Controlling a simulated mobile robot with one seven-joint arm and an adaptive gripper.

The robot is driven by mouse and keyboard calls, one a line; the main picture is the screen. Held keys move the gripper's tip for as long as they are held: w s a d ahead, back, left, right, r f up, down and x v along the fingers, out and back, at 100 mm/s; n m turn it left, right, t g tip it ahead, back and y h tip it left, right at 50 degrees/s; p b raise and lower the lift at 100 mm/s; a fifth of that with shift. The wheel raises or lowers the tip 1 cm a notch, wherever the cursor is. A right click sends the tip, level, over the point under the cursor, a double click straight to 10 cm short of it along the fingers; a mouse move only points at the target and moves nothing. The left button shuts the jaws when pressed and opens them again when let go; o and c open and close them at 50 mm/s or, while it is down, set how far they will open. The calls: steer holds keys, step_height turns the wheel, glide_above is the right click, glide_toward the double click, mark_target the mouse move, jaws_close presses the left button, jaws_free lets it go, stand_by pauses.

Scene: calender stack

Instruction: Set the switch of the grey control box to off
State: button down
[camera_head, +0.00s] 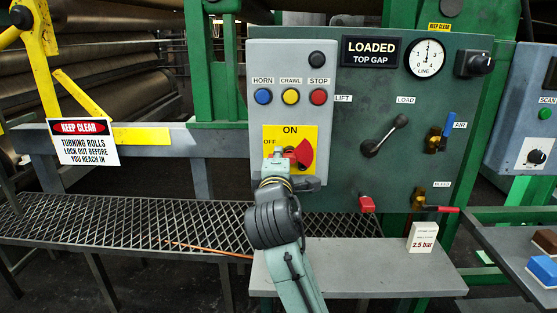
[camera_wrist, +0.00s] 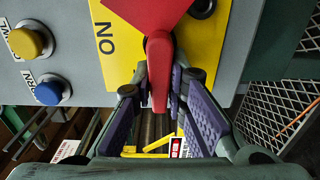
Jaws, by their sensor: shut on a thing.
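The grey control box (camera_head: 261,77) is mounted at the left of the green panel. Its yellow switch plate (camera_head: 311,132) has ON at the top and OFF at the left. The red switch (camera_head: 305,152) sits on this plate, partly hidden by my gripper in the head view. My gripper (camera_head: 276,163) reaches it from below left. In the wrist view, the red switch handle (camera_wrist: 158,72) lies between the two purple-padded fingers of my gripper (camera_wrist: 160,85), which are shut on it. The handle points toward the left side of the box; its exact setting is hard to tell.
Blue, yellow and red buttons (camera_head: 291,96) sit above the switch. A black lever (camera_head: 385,136) and valves are on the green panel (camera_head: 350,185) to the right. A grey shelf (camera_head: 375,252) juts out below. A mesh walkway (camera_head: 110,220) lies at left.

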steer(key=shift+d, duration=0.1)
stand_by(0.3)
steer(key=c, duration=1.6)
jaws_free()
steer(key=shift+o, duration=0.2)
steer(key=s, duration=0.7)
steer(key=shift+s, duration=0.25)
